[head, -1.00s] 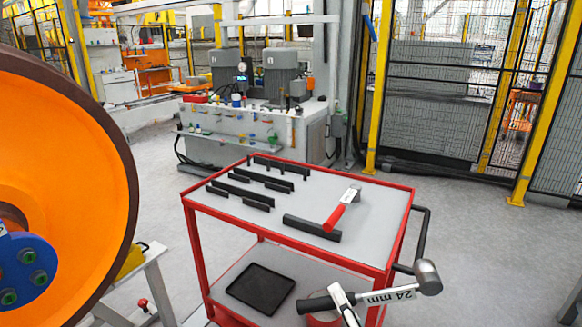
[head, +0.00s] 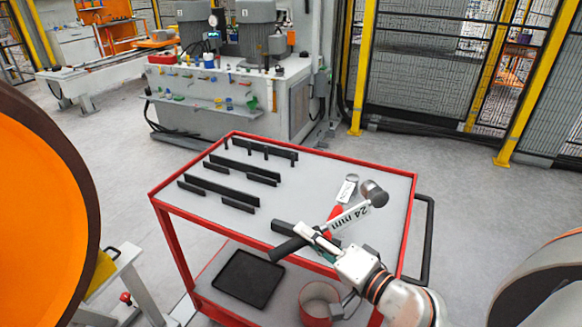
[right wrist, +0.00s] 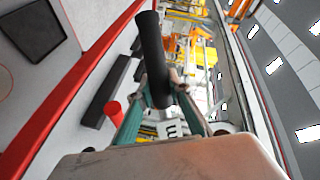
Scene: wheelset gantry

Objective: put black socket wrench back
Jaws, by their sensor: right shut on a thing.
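The black socket wrench (head: 288,249) has a black handle, a pale shaft marked "24 mm" and a grey socket head. My right gripper (head: 318,237) is shut on it and holds it over the front right part of the red cart's grey top (head: 385,205). The head points to the back right and the handle to the front left. In the right wrist view the black handle (right wrist: 153,60) rises between the fingers. A red-handled wrench (head: 346,189) lies on the cart top, partly hidden behind the held one. My left gripper is not in view.
Several black slotted bars (head: 222,193) stand on the cart's left half. Another black bar (head: 283,228) lies near the front edge, partly covered by the wrench. A black tray (head: 248,279) and a red round container (head: 319,300) are on the lower shelf. An orange wheel (head: 40,210) stands left.

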